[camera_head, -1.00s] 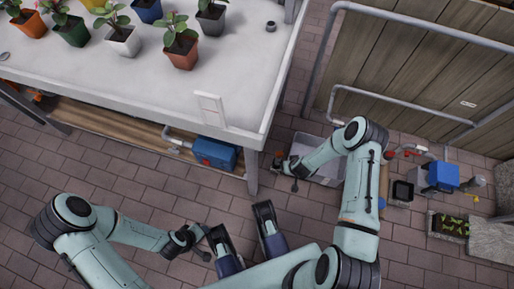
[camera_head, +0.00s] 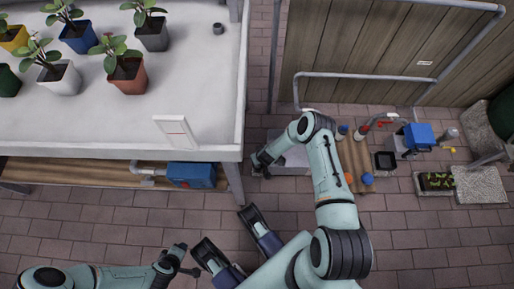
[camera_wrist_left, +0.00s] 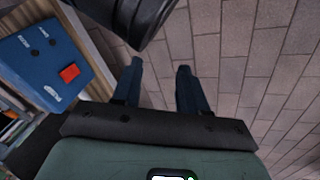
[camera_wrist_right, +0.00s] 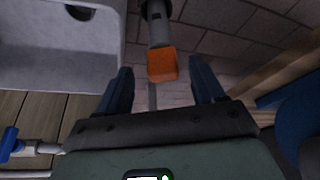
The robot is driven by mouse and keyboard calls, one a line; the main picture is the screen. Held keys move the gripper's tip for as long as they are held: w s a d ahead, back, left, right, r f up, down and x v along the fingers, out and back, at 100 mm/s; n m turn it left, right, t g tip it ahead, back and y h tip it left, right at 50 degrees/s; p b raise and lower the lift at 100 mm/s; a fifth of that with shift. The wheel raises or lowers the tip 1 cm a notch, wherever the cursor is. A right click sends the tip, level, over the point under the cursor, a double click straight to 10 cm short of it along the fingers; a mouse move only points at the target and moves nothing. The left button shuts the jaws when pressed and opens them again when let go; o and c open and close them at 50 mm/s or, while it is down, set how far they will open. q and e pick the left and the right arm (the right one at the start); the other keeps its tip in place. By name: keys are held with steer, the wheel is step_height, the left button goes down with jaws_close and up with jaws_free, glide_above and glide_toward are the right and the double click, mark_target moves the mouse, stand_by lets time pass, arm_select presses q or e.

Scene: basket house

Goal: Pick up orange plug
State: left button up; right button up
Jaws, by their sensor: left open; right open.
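An orange block-like plug (camera_wrist_right: 161,65) shows in the right wrist view on the end of a grey shaft that comes down from the top edge. My right gripper (camera_wrist_right: 158,76) is open, with one finger on each side of the plug in the picture. I see no finger touching it, and cannot tell how far beyond the fingertips it is. In the head view my right gripper (camera_head: 262,164) is beside the table leg, at the grey bin; the plug cannot be made out there. My left gripper (camera_wrist_left: 159,67) is open and empty above the brick floor.
A grey bin (camera_wrist_right: 55,65) is at upper left in the right wrist view. The white table (camera_head: 120,130) with potted plants (camera_head: 127,75) stands at left, a blue box (camera_head: 192,175) on its lower shelf. Pipes and a wooden fence (camera_head: 370,45) are behind. Brick floor is open at lower right.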

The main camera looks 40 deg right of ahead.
steer(key=b+x, duration=0.1)
steer(key=x, duration=0.3)
steer(key=shift+w+a+b, duration=0.1)
steer(key=shift+w+b, duration=0.15)
steer(key=shift+b, duration=0.05)
arm_select(q)
steer(key=shift+g, duration=0.8)
steer(key=s+f, duration=0.3)
steer(key=s, duration=0.1)
steer(key=shift+a+f, duration=0.35)
steer(key=shift+f, duration=0.05)
arm_select(e)
jaws_close()
arm_select(q)
steer(key=shift+w, duration=0.1)
arm_select(e)
steer(key=shift+r, duration=0.1)
